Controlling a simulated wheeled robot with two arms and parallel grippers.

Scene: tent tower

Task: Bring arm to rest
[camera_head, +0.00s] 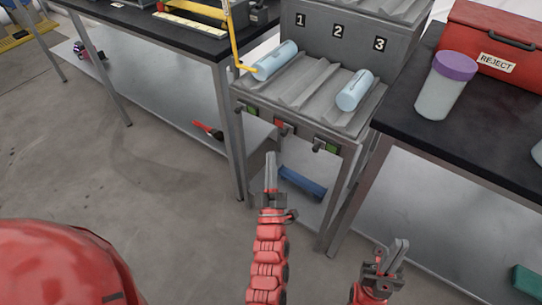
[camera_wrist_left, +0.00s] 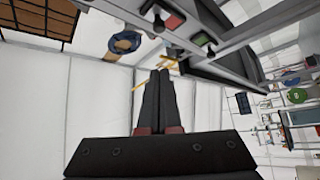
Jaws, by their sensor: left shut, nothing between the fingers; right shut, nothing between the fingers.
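My left gripper (camera_head: 270,160) points up and away in the head view, in front of the grey numbered stand (camera_head: 310,45) and below its tray. Its fingers are shut with nothing between them. They also show shut in the left wrist view (camera_wrist_left: 159,80). My right gripper (camera_head: 400,246) is at the bottom right of the head view, in front of the right table. It is shut and empty. Both grippers appear apart from the furniture.
Two light blue cylinders (camera_head: 275,60) (camera_head: 355,90) lie on the ridged tray. A purple-lidded jar (camera_head: 446,85) and a red REJECT box (camera_head: 500,45) stand on the right black table (camera_head: 400,117). Open floor (camera_head: 120,180) lies to the left.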

